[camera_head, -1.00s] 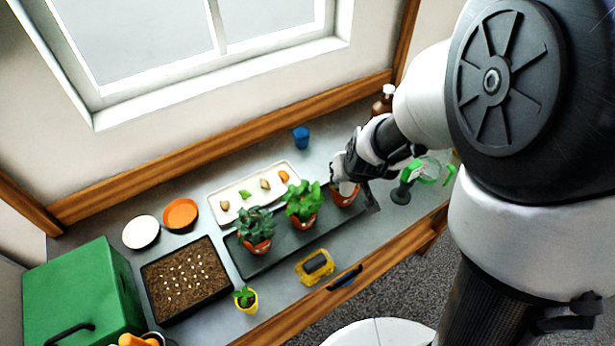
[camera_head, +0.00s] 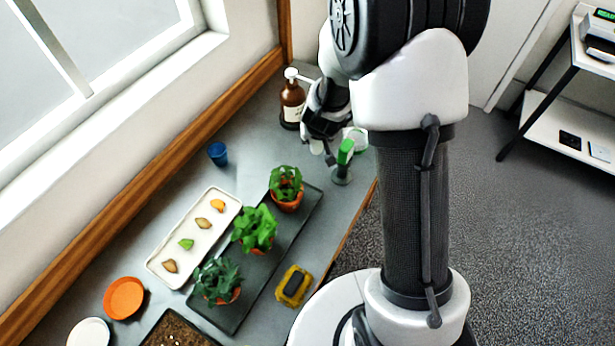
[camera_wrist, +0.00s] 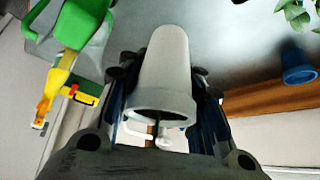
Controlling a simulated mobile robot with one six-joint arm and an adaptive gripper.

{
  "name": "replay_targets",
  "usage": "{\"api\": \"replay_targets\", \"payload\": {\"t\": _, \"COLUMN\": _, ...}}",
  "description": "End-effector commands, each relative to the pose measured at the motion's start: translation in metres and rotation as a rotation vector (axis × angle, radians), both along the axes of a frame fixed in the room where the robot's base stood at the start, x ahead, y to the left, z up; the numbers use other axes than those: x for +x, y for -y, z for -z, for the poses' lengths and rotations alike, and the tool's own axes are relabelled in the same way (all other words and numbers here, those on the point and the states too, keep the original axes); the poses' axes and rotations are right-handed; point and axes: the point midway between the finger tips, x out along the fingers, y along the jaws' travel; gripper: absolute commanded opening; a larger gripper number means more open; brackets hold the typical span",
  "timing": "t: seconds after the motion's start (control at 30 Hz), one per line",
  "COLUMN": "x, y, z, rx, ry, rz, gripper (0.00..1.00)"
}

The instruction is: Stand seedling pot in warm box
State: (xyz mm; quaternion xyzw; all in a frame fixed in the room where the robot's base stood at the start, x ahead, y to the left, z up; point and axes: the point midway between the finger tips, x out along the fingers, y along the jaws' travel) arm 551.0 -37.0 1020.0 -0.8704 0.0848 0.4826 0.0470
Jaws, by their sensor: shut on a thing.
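My gripper (camera_head: 322,142) is at the far end of the bench, between a brown pump bottle and a green-topped sprayer. In the wrist view my gripper (camera_wrist: 163,112) is shut on a pale grey tapered pot (camera_wrist: 165,65), its wider rim towards the wrist. Something thin shows at the rim, too small to make out. In the head view the pot is mostly hidden by the gripper. Whether it touches the bench I cannot tell. No warm box can be made out in the current views.
The sprayer (camera_head: 344,156) stands close to the gripper, the pump bottle (camera_head: 292,101) behind it. Potted plants (camera_head: 286,187) stand on a dark tray (camera_head: 262,278). A white tray (camera_head: 222,224), blue cup (camera_head: 218,154) and orange dish (camera_head: 124,298) are left. A white cart (camera_head: 560,112) stands right.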

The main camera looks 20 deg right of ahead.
Motion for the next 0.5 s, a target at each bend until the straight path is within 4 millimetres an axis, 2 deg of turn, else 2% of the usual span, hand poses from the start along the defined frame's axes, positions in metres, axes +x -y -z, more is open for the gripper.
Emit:
{"api": "replay_targets", "payload": {"t": 0.03, "x": 0.000, "y": 0.000, "z": 0.020, "rx": 0.000, "ry": -0.001, "rz": -0.001, "gripper": 0.06}}
{"api": "replay_targets", "payload": {"t": 0.3, "x": 0.000, "y": 0.000, "z": 0.075, "rx": -0.001, "ry": 0.000, "rz": -0.002, "gripper": 0.06}}
{"api": "replay_targets", "payload": {"t": 0.5, "x": 0.000, "y": 0.000, "z": 0.095, "rx": 0.000, "ry": 0.001, "rz": 0.000, "gripper": 0.06}}
